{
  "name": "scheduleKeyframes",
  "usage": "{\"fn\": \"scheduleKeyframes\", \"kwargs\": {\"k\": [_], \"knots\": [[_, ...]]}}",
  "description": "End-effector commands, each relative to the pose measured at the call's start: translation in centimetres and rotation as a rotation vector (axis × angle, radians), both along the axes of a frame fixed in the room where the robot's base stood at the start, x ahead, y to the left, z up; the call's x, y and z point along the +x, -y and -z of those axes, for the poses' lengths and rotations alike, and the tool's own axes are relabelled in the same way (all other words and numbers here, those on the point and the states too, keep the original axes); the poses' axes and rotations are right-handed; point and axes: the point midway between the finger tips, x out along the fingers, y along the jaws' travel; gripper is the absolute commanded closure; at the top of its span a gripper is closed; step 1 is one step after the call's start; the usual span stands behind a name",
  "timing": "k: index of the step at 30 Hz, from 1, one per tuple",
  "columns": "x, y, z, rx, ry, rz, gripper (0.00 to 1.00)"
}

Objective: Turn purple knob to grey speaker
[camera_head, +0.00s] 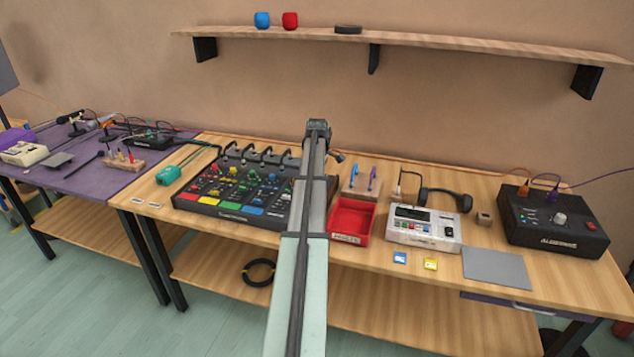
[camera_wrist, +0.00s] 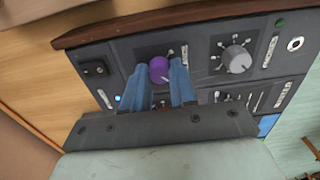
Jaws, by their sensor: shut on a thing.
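The purple knob (camera_wrist: 158,67) sits on a dark panel (camera_wrist: 205,75) with a wooden edge in the wrist view. My gripper (camera_wrist: 160,76) has its two blue fingers on either side of the knob and is shut on it. A pale pointer mark shows on the knob's lower side. I cannot make out a grey speaker, and the marks around the knob are partly covered by the fingers. In the head view my arm reaches away over the table, and neither my fingers nor the purple knob can be made out there.
A grey knob (camera_wrist: 237,58) is right of the purple one, with small sliders (camera_wrist: 245,98) below it. In the head view a mixer (camera_head: 238,193) is left of my arm. A red tray (camera_head: 352,221), a white machine (camera_head: 423,229) and a black box (camera_head: 552,223) are right.

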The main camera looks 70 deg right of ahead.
Motion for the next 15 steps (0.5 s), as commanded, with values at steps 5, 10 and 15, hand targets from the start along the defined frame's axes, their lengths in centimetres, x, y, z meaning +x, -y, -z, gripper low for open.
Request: {"fn": "scheduleKeyframes", "kwargs": {"k": [5, 10, 15], "knots": [[-0.04, 0.00, -0.02, 0.000, -0.001, -0.009, 1.00], [-0.04, 0.00, -0.02, 0.000, -0.001, -0.009, 1.00], [-0.03, 0.01, -0.02, 0.000, -0.001, -0.008, 0.66]]}}
